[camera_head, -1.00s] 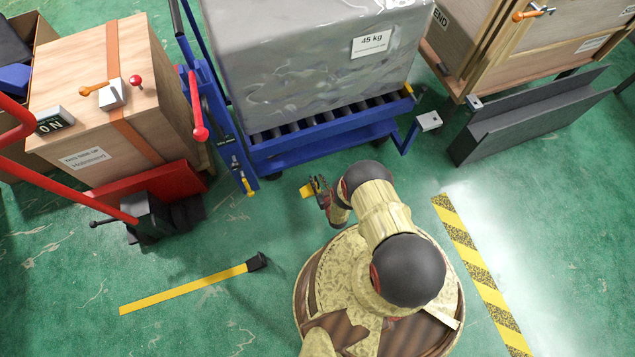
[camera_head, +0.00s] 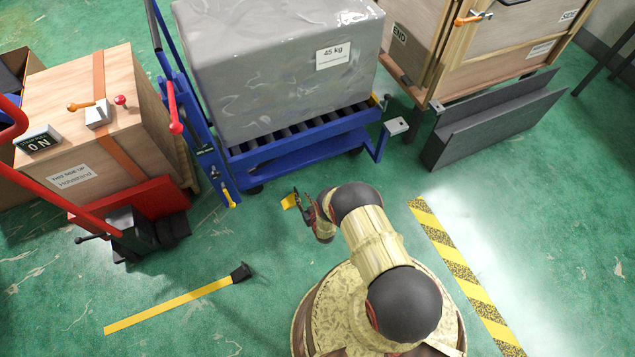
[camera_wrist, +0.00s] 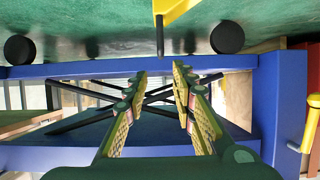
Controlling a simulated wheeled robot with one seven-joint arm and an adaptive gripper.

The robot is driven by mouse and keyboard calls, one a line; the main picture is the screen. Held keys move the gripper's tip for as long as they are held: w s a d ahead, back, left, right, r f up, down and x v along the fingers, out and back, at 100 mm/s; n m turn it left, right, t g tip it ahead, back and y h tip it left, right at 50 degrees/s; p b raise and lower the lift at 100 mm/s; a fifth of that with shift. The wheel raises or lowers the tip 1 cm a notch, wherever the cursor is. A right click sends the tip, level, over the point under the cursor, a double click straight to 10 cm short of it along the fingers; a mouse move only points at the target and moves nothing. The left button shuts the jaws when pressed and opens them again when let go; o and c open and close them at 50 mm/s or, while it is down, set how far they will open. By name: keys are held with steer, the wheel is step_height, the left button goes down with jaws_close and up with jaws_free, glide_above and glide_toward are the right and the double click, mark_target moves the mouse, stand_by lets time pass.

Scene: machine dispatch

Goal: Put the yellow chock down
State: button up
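The yellow chock (camera_head: 289,201) is on the green floor in front of the blue cart, just left of my gripper (camera_head: 304,203) in the head view. In the wrist view the chock (camera_wrist: 178,10) is at the top edge, partly cut off, with a thin dark post (camera_wrist: 160,36) pointing down the picture. The fingers of my gripper (camera_wrist: 160,78) are apart, with a clear gap and nothing between them. The chock lies beyond the fingertips, not between them. Its far side is out of the wrist picture.
The blue roller cart (camera_head: 300,158) with a grey wrapped load (camera_head: 270,70) stands close ahead. A wooden crate (camera_head: 80,130) and red pallet truck (camera_head: 150,205) stand left. A dark angled ramp (camera_head: 490,120) is right. Floor lies free around the yellow strip (camera_head: 170,305).

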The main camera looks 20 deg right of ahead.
steer(key=w+r+g, duration=0.2)
steer(key=w+r, duration=0.6)
steer(key=r, duration=0.1)
steer(key=w+r+g, duration=0.1)
steer(key=w+r, duration=0.1)
steer(key=r, duration=0.6)
steer(key=w+r+g, duration=0.1)
steer(key=w+r, duration=0.1)
steer(key=r, duration=0.7)
steer(key=s+a+r+g, duration=0.1)
steer(key=s+r, duration=0.6)
steer(key=r, duration=0.8)
steer(key=s+r+g, duration=0.1)
steer(key=s+r, duration=0.6)
steer(key=r, duration=0.9)
steer(key=s+a+r+g, duration=0.1)
steer(key=s+r+g, duration=0.1)
steer(key=s+r, duration=0.95)
steer(key=s+a+r, duration=0.1)
steer(key=s+r, duration=0.7)
steer(key=s, duration=0.3)
steer(key=s+a+r, duration=0.1)
steer(key=s+r, duration=0.8)
steer(key=s, duration=0.2)
steer(key=shift+s+a+r, duration=0.15)
steer(key=shift+r, duration=0.1)
